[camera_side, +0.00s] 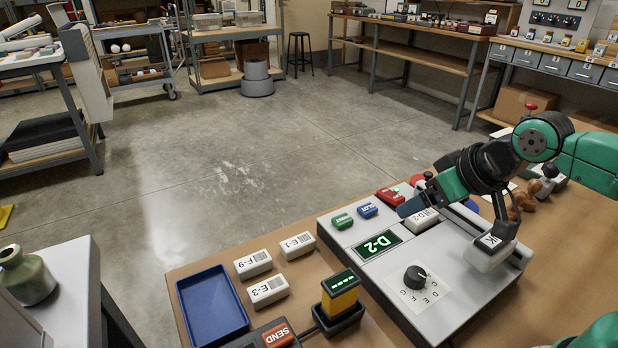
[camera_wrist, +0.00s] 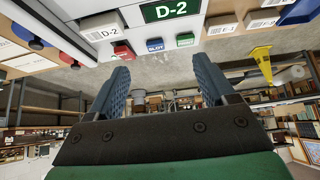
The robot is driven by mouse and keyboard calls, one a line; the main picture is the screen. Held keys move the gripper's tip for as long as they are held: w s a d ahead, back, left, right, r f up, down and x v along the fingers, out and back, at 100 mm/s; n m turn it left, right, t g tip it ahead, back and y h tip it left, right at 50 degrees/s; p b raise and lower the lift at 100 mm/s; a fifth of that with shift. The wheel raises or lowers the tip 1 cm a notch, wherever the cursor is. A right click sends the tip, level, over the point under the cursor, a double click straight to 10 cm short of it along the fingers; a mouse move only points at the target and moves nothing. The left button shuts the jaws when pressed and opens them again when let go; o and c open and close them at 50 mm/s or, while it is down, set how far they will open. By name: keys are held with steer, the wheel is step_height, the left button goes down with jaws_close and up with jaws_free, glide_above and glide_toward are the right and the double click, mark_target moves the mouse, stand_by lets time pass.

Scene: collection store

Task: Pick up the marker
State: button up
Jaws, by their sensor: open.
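I cannot make out a thing that is clearly a marker in either view. In the side view my gripper (camera_side: 414,200) is over the back part of the grey console, close to the white D-2 box (camera_side: 424,221). In the wrist view its two blue ridged fingers (camera_wrist: 161,66) are spread apart with nothing between them. The D-2 box (camera_wrist: 103,34) shows there at upper left, beyond the left finger. My wrist and gripper hide part of the console's right side.
The console (camera_side: 345,232) carries a green D-2 display (camera_side: 378,245), green, blue and red buttons and a dial (camera_side: 415,277). White label boxes E-1 (camera_side: 298,245), F-9 (camera_side: 253,264) and E-3 (camera_side: 268,290) lie beside a blue tray (camera_side: 212,306). A yellow device (camera_side: 341,296) stands in a black cradle.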

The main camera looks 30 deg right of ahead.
mark_target(424, 214)
steer(key=w+d+f+n+g+h, duration=0.1)
steer(key=n, duration=0.2)
steer(key=w+d+n+g+h, duration=0.1)
steer(key=n+h, duration=0.1)
steer(key=n, duration=0.1)
steer(key=w+f+n+g+h, duration=0.1)
steer(key=n, duration=0.2)
steer(key=shift+w+d+f+g+h, duration=0.3)
steer(key=shift+w+d+h, duration=0.1)
steer(key=f+n+h, duration=0.1)
steer(key=n+h, duration=0.1)
steer(key=w+f+n+g+h, duration=0.1)
steer(key=n+h, duration=0.1)
steer(key=w+d+f+n+g+h, duration=0.1)
steer(key=n, duration=0.1)
steer(key=shift+w+f+h, duration=0.2)
steer(key=shift+f+h, duration=0.05)
steer(key=shift+h, duration=0.15)
steer(key=shift+s+a+f+n+g+h, duration=0.15)
steer(key=shift+f+n+g+h, duration=0.45)
steer(key=shift+n+h, duration=0.4)
steer(key=shift+s+a+f+n+h, duration=0.1)
steer(key=shift+s+f+n+h, duration=0.15)
steer(key=shift+f+n+h, duration=0.2)
steer(key=shift+f, duration=0.1)
steer(key=shift+x, duration=2.8)
steer(key=shift+s, duration=0.15)
jaws_close()
